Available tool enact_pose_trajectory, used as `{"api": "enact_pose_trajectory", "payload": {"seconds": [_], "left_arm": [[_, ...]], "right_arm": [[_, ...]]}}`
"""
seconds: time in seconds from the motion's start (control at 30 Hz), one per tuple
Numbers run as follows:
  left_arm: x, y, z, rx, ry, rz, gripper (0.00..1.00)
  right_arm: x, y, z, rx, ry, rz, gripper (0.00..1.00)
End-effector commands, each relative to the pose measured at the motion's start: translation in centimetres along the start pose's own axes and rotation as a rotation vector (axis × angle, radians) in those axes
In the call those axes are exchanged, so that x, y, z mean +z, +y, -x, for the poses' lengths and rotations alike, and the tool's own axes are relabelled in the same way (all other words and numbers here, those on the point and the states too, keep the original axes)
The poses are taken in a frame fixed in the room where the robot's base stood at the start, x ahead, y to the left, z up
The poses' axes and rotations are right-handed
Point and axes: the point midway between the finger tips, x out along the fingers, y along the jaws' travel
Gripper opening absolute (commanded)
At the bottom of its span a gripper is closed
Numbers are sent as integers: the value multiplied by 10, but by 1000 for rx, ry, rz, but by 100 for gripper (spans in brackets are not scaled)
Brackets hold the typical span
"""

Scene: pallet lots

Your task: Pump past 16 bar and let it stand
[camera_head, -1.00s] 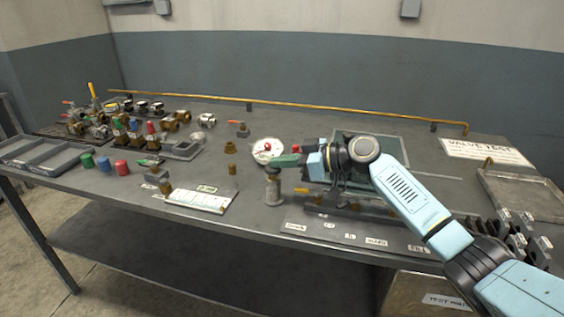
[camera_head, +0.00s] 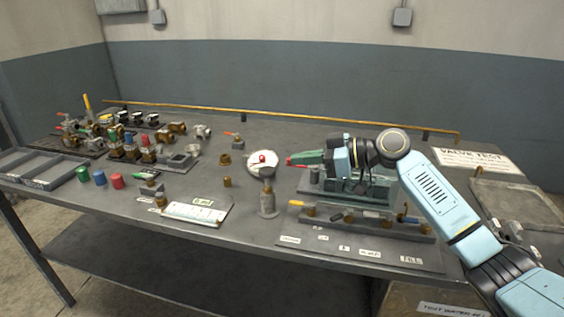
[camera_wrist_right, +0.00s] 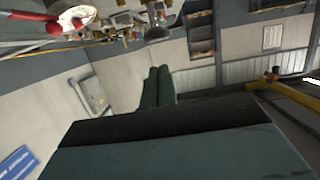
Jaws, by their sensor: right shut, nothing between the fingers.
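The green test pump (camera_head: 312,187) stands right of the table's middle, partly hidden behind my right arm. A white round gauge (camera_head: 254,164) lies left of it; its reading is too small to tell. A red-ended handle (camera_head: 290,161) shows beside my right gripper (camera_head: 297,157). In the right wrist view a red handle (camera_wrist_right: 28,48) crosses the upper left, apart from the fingers. The right gripper's green fingers (camera_wrist_right: 158,88) are together and empty, above the table near the pump. My left gripper is out of view.
Valves and coloured caps (camera_head: 99,178) crowd the left. A pipe (camera_head: 290,123) runs along the back.

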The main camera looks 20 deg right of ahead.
Motion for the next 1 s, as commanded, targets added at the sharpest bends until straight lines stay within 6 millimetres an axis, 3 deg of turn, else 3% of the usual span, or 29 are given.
{"api": "enact_pose_trajectory", "payload": {"seconds": [0.1, 0.3, 1.0], "left_arm": [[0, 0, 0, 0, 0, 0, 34], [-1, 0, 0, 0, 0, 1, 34], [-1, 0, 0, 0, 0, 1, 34]], "right_arm": [[0, 0, 20, 1, -1, 0, 0], [0, 0, 34, -2, 1, 0, 0], [-1, 0, 35, -1, 2, 1, 0]]}}
